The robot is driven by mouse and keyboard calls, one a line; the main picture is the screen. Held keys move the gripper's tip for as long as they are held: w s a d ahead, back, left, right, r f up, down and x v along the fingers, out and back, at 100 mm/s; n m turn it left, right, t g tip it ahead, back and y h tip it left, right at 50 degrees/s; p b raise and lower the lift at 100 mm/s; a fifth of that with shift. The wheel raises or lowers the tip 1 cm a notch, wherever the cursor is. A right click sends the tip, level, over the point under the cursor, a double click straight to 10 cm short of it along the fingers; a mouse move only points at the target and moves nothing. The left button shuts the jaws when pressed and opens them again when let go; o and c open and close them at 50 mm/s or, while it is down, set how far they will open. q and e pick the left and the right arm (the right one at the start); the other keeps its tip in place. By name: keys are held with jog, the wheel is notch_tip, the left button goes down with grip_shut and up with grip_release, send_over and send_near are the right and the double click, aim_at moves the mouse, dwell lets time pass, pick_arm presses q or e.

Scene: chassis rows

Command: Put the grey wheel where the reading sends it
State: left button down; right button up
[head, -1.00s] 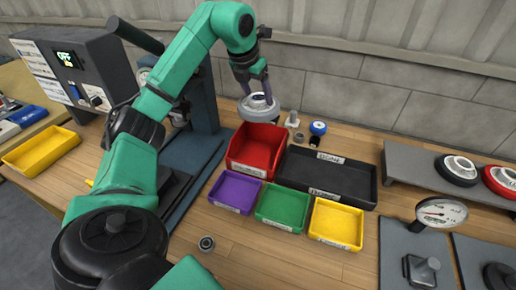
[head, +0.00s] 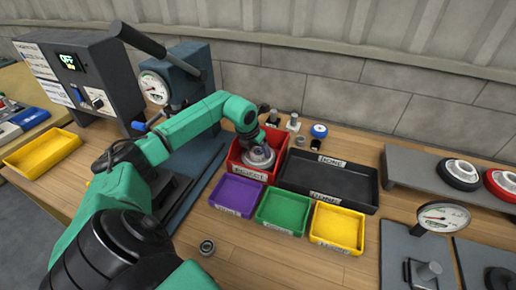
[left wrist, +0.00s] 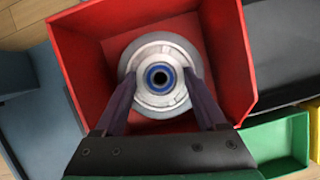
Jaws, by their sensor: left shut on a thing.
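The grey wheel (head: 258,157) is in my left gripper, inside the opening of the red bin labelled REJECT (head: 247,172). In the left wrist view the wheel (left wrist: 160,52) shows from above, with a pale hub and a blue ring around a dark centre hole. The two fingers of my left gripper (left wrist: 161,88) are shut on it. The red bin's walls (left wrist: 85,75) surround it; I cannot tell whether the wheel touches the floor. A dial gauge (head: 153,87) stands on the blue press at the left; its reading is too small to make out. My right gripper is not in view.
A black DONE tray (head: 325,185) is right of the red bin. Purple (head: 236,196), green (head: 282,213) and yellow (head: 337,227) bins stand in front. A rack with black (head: 458,173) and red (head: 503,183) wheels is at right. A control box displays OFF (head: 68,61).

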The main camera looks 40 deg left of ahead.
pick_arm(q)
grip_release()
jog(key=shift+r, duration=0.2)
jog(key=b+v, duration=0.2)
jog(key=v, duration=1)
jog(key=shift+f, duration=0.1)
